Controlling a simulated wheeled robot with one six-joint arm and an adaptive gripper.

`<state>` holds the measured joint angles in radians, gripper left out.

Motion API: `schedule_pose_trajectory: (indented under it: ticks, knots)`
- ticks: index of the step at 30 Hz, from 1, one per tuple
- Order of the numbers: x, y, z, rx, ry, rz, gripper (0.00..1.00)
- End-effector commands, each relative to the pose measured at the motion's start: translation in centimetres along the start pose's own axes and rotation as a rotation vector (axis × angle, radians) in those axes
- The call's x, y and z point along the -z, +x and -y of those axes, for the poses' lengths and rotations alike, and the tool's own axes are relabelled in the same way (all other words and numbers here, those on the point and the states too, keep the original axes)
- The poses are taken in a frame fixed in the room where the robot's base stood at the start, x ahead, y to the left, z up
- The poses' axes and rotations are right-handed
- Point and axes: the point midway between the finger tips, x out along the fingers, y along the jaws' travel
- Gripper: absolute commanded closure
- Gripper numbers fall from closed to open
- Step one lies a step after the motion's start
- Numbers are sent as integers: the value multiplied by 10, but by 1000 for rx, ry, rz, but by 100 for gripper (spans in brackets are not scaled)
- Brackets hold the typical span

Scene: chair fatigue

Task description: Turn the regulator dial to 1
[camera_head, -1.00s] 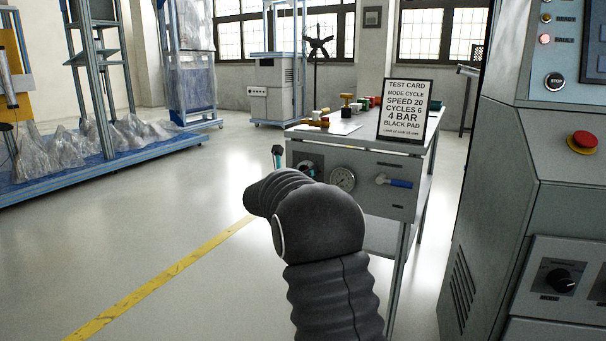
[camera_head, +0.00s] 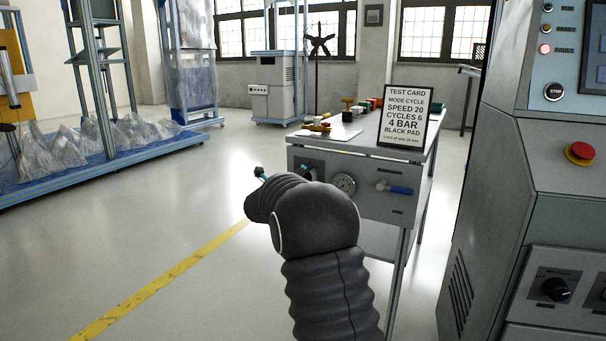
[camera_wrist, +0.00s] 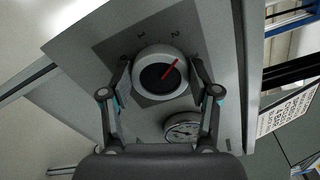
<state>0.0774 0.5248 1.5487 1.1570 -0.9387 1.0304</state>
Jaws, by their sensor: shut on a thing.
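The regulator dial (camera_wrist: 150,58) is a round pale knob with a dark centre and a red pointer (camera_wrist: 170,70). It sits on a dark plate with a 1 and a 2 above it. The pointer slants up and right, past the 2 in the picture. My gripper (camera_wrist: 160,66) has one finger on each side of the dial and is shut on it. In the head view, my arm hides most of the dial, and only a bit of my gripper (camera_head: 262,173) shows.
A pressure gauge (camera_wrist: 182,127) is just below the dial; it also shows in the head view (camera_head: 344,184). A blue-handled valve (camera_head: 394,188) is to its right. A test card (camera_head: 404,117) stands on the bench. The machine cabinet (camera_head: 560,225) is at right. Open floor is at left.

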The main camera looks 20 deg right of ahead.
Motion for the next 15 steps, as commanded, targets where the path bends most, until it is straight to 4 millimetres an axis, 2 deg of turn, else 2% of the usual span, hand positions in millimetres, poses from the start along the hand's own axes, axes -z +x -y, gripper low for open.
schedule_pose_trajectory:
  ticks: [15]
  knots:
    - [-2, 0, 1, 0, -491, 3, 74]
